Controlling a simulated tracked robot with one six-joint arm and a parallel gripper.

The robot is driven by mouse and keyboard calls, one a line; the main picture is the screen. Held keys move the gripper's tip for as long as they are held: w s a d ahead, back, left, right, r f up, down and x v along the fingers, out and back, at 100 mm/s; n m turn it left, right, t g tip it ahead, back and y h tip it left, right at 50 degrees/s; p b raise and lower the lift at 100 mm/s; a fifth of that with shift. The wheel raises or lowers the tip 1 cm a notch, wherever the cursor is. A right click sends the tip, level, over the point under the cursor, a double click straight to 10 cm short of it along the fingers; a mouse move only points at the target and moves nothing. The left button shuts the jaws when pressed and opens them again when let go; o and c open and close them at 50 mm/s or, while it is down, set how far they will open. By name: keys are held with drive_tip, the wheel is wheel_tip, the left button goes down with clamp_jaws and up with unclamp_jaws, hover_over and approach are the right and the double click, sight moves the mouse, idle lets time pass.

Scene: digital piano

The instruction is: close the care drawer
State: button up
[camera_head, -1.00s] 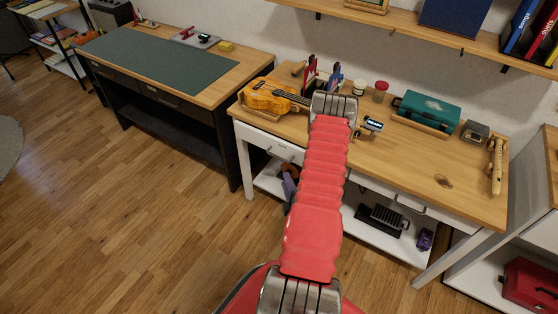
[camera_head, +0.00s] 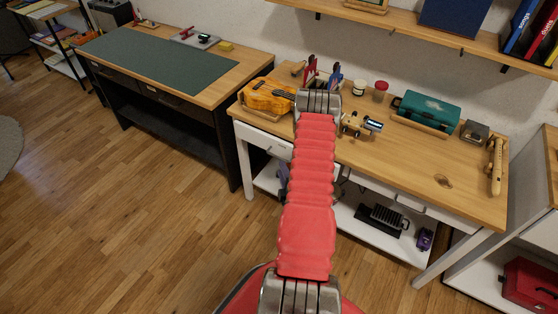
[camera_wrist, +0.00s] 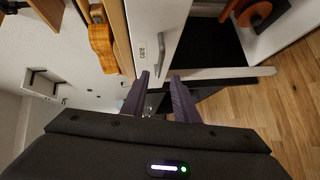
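The care drawer (camera_wrist: 148,35) shows in the wrist view as a white front with the word "care" and a metal handle (camera_wrist: 160,52). In the head view the left drawer of the white workbench (camera_head: 265,138) is partly covered by my red arm. I cannot tell how far it stands out from the bench. My gripper (camera_wrist: 160,78) is open and empty, its two dark fingers apart, pointing at the lower end of the drawer front in the picture. I cannot tell whether they touch it. In the head view the fingers are hidden behind my arm.
A second drawer (camera_head: 405,199) is to the right, above a shelf with several items. A dark desk (camera_head: 170,75) stands left; the wooden floor in front is clear.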

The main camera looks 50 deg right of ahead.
drive_tip(key=x, duration=0.7)
drive_tip(key=shift+c, duration=0.6)
clamp_jaws()
drive_tip(key=shift+f, duration=0.1)
drive_tip(key=shift+a+f, duration=0.1)
idle(0.6)
